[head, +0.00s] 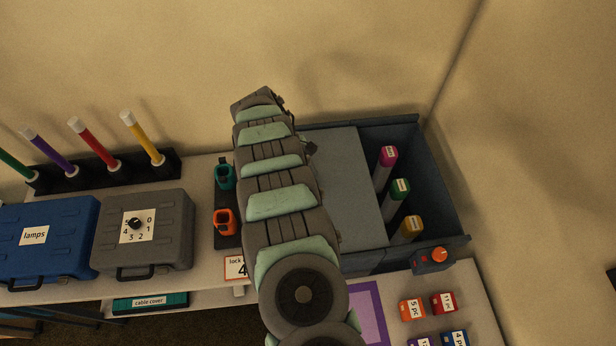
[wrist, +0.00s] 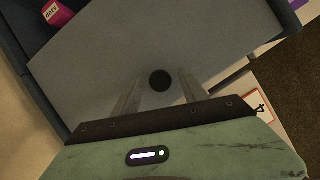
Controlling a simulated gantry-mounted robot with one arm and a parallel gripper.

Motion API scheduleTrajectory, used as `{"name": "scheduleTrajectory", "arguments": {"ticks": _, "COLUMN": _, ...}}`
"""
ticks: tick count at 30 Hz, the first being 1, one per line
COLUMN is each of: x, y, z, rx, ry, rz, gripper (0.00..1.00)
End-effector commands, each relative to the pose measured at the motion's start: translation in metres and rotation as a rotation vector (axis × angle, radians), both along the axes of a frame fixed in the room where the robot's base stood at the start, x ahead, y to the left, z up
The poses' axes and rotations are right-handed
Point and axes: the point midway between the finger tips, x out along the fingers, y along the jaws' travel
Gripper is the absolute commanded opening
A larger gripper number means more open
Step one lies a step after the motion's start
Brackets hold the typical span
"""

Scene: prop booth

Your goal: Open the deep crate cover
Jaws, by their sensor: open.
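The deep crate (head: 447,190) is a dark grey-blue box on the right of the table. Its flat grey cover (head: 350,190) lies over the left part and leaves the right part uncovered. Magenta (head: 384,165), green (head: 398,195) and yellow (head: 408,228) capped tubes show in the uncovered part. In the wrist view, a round dark knob (wrist: 160,80) stands on the cover. My gripper (wrist: 157,88) is open, its two fingers on either side of the knob; I cannot tell whether they touch it. In the head view my arm hides the cover's left side and the gripper.
A red-knobbed box (head: 433,259) sits at the crate's front right corner. Small labelled blocks (head: 412,309) lie in front. Left of my arm are teal (head: 225,176) and orange (head: 225,221) holders, a grey case (head: 142,232) and a blue lamps case (head: 45,240).

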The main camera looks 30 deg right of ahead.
Motion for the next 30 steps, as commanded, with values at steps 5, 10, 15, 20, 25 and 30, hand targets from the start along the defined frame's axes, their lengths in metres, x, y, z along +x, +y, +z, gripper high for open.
{"name": "scheduleTrajectory", "arguments": {"ticks": 5, "x": 0.002, "y": 0.001, "z": 0.004, "rx": 0.0, "ry": -0.001, "rz": 0.0, "gripper": 0.51}}
{"name": "scheduleTrajectory", "arguments": {"ticks": 10, "x": 0.007, "y": 0.005, "z": 0.018, "rx": 0.0, "ry": -0.003, "rz": 0.001, "gripper": 0.51}}
{"name": "scheduleTrajectory", "arguments": {"ticks": 15, "x": 0.014, "y": 0.013, "z": 0.044, "rx": 0.0, "ry": -0.002, "rz": -0.001, "gripper": 0.51}}
{"name": "scheduleTrajectory", "arguments": {"ticks": 20, "x": 0.023, "y": 0.022, "z": 0.075, "rx": -0.001, "ry": -0.005, "rz": 0.001, "gripper": 0.51}}
{"name": "scheduleTrajectory", "arguments": {"ticks": 25, "x": 0.028, "y": 0.029, "z": 0.097, "rx": -0.001, "ry": -0.002, "rz": 0.001, "gripper": 0.51}}
{"name": "scheduleTrajectory", "arguments": {"ticks": 30, "x": 0.029, "y": 0.03, "z": 0.1, "rx": 0.0, "ry": 0.0, "rz": 0.0, "gripper": 0.51}}
